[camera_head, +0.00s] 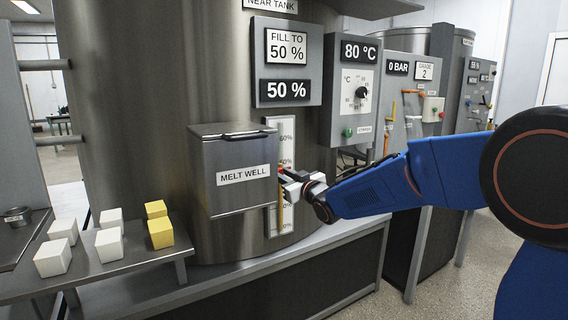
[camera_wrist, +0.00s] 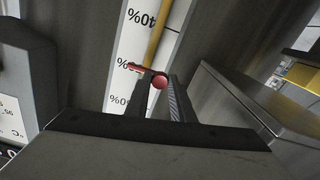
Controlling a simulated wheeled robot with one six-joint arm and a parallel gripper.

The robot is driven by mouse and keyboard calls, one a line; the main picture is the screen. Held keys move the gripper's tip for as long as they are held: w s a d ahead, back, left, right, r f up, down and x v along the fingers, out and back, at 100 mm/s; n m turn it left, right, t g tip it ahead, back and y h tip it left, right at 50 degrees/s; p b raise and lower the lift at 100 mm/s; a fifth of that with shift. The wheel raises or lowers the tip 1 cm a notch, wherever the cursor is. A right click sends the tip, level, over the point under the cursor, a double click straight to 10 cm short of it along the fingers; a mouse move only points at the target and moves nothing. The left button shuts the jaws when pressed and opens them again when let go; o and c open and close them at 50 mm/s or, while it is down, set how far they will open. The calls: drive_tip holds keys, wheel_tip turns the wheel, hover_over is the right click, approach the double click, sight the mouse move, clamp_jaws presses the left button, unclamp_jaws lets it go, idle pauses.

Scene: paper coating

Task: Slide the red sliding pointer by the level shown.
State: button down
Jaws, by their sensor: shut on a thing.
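The red sliding pointer (camera_wrist: 160,82) has a round knob and a thin bar across a white level scale (camera_wrist: 131,42). In the wrist view the scale appears upside down. My gripper (camera_wrist: 161,79) is shut on the pointer's knob, one finger on each side. The bar lies beside a label between the 40% mark and a lower label in the picture; the bar and finger hide its digits. A yellow column (camera_wrist: 157,38) runs along the scale to about the bar. In the head view my gripper (camera_head: 287,176) is at the scale (camera_head: 271,227), mostly covering the pointer.
The melt well box (camera_head: 233,196) juts out just left of the scale. A panel (camera_head: 260,60) above reads FILL TO 50 % and 50 %. An 80 °C control box (camera_head: 337,123) hangs to the right. White and yellow blocks stand on a shelf (camera_head: 105,268) at left.

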wheel_tip(320, 180, down, 17)
drive_tip(key=shift+r, duration=0.15)
drive_tip(key=c, duration=1.5)
unclamp_jaws()
drive_tip(key=shift+c, duration=0.2)
drive_tip(key=shift+s, duration=0.1)
drive_tip(key=v, duration=1.7)
drive_tip(key=shift+d, duration=0.2)
drive_tip(key=shift+s, duration=0.1)
